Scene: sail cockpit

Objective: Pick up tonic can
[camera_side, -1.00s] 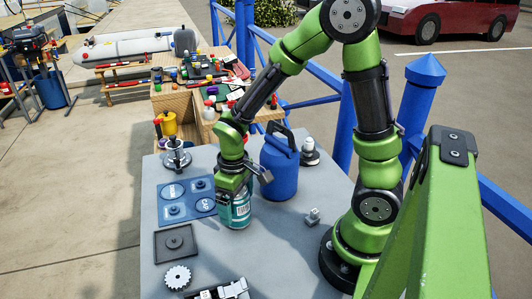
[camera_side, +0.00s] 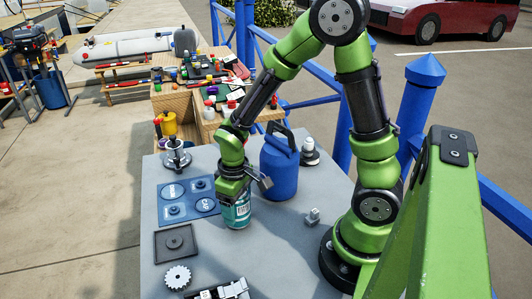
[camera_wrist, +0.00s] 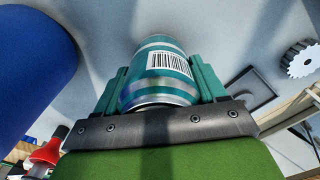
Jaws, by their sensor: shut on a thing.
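The tonic can (camera_side: 237,213) is teal and silver and stands upright at my gripper, over the grey table (camera_side: 270,258). In the wrist view the can (camera_wrist: 163,72) shows a white barcode label and sits between the two green fingers. My gripper (camera_wrist: 160,95) is shut on the can, with a finger against each side. In the side view my gripper (camera_side: 236,192) covers the can's upper part. I cannot tell whether the can's base touches the table.
A blue jug (camera_side: 280,170) stands close behind and right of the can. A blue mat (camera_side: 188,197), a dark square tray (camera_side: 175,242) and a white gear (camera_side: 178,277) lie to the left. A small grey block (camera_side: 312,216) lies to the right.

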